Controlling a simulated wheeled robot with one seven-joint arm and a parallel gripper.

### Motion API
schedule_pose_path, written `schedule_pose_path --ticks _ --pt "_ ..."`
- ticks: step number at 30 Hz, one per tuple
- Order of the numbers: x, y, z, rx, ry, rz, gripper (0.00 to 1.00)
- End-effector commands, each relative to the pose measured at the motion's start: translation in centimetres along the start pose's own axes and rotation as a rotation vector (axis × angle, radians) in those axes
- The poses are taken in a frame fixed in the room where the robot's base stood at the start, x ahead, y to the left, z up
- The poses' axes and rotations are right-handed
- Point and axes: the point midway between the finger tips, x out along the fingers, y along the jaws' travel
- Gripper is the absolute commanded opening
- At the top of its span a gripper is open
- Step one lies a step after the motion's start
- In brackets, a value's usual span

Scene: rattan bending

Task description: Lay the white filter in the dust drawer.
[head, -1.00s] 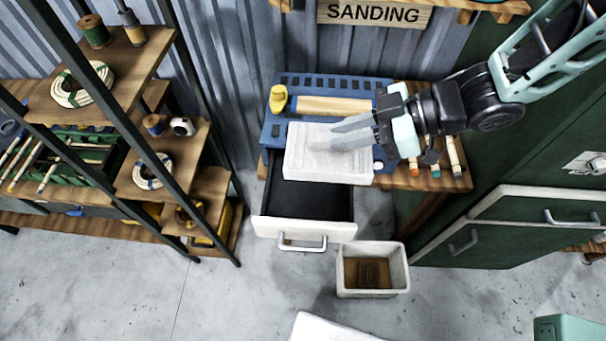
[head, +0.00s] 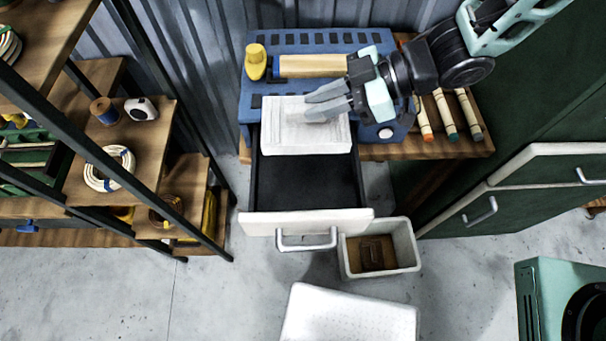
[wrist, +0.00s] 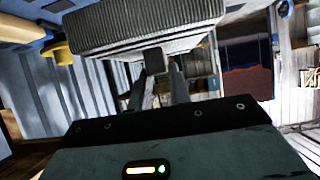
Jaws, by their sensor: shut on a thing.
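The white filter (head: 290,138) is a shallow rectangular block with a raised rim. My gripper (head: 318,106) is shut on its far right part and holds it above the back of the open dust drawer (head: 305,222). The drawer's dark inside shows empty in front of the filter; its back end is hidden under the filter. I cannot tell how high above the drawer the filter is. In the wrist view the filter's pleated side (wrist: 140,30) fills the upper middle, beyond my fingers (wrist: 160,85).
The blue sanding station (head: 300,42) with a yellow knob (head: 255,60) stands behind the filter. A white bin (head: 405,245) with brown contents is on the floor, right of the drawer front. A white panel (head: 348,315) lies nearer. Shelves (head: 115,160) stand left.

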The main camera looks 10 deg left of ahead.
Motion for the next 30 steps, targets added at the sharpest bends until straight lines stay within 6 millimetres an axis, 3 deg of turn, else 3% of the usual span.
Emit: schedule_pose_path --ticks 1,6,14,21,30 --pt "1.4 0.0 2.6 0.000 0.000 0.000 0.00" --pt "3.0 0.0 5.5 0.000 0.001 0.000 0.00" --pt "4.0 0.0 7.3 0.002 0.000 -0.001 0.00" --pt "5.8 -0.1 10.5 0.005 0.001 -0.003 0.00" --pt "7.1 -0.1 13.1 0.004 -0.001 -0.002 0.00"
